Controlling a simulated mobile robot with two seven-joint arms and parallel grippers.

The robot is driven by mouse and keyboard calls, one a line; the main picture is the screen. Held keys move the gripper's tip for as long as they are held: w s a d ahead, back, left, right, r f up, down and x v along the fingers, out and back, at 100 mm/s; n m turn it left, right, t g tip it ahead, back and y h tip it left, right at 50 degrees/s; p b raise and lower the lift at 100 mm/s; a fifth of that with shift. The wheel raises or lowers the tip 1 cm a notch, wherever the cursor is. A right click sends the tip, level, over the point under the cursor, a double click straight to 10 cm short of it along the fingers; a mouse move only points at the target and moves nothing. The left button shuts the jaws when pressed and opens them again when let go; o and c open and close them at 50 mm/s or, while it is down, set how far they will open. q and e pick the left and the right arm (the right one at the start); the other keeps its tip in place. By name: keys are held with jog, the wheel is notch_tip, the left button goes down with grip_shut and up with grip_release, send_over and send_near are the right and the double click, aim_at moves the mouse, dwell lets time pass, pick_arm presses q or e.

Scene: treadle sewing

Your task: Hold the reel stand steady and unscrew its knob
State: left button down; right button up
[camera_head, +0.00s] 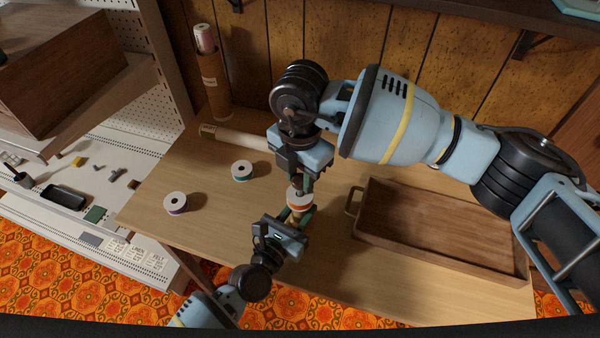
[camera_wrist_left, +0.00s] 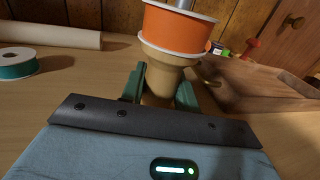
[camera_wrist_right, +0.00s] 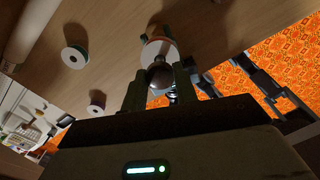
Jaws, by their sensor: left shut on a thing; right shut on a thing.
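The reel stand (camera_wrist_left: 160,80) stands on the wooden table, with an orange ribbon reel (camera_head: 299,201) on it. My left gripper (camera_head: 298,214) is shut on the stand's pale wooden stem below the reel; the left wrist view shows green fingers (camera_wrist_left: 160,92) on both sides of it. My right gripper (camera_head: 300,184) comes from above and is shut on the knob (camera_wrist_right: 160,75), a dark rounded piece over the reel. In the head view the fingers mostly hide the knob. I cannot tell how far the knob is turned.
A teal reel (camera_head: 242,171) and a purple reel (camera_head: 175,203) lie to the left on the table. A pale roll (camera_head: 235,138) lies behind. A wooden tray (camera_head: 440,255) with a brass handle is close on the right. The left tabletop is mostly clear.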

jog(key=n, duration=1.4)
jog(key=shift+n, duration=0.4)
jog(key=n, duration=0.6)
jog(key=shift+r, duration=0.1)
jog(key=n, duration=1.4)
jog(key=shift+n, duration=0.3)
jog(key=n, duration=1.8)
jog(key=shift+n, duration=0.4)
jog(key=shift+r, duration=0.25)
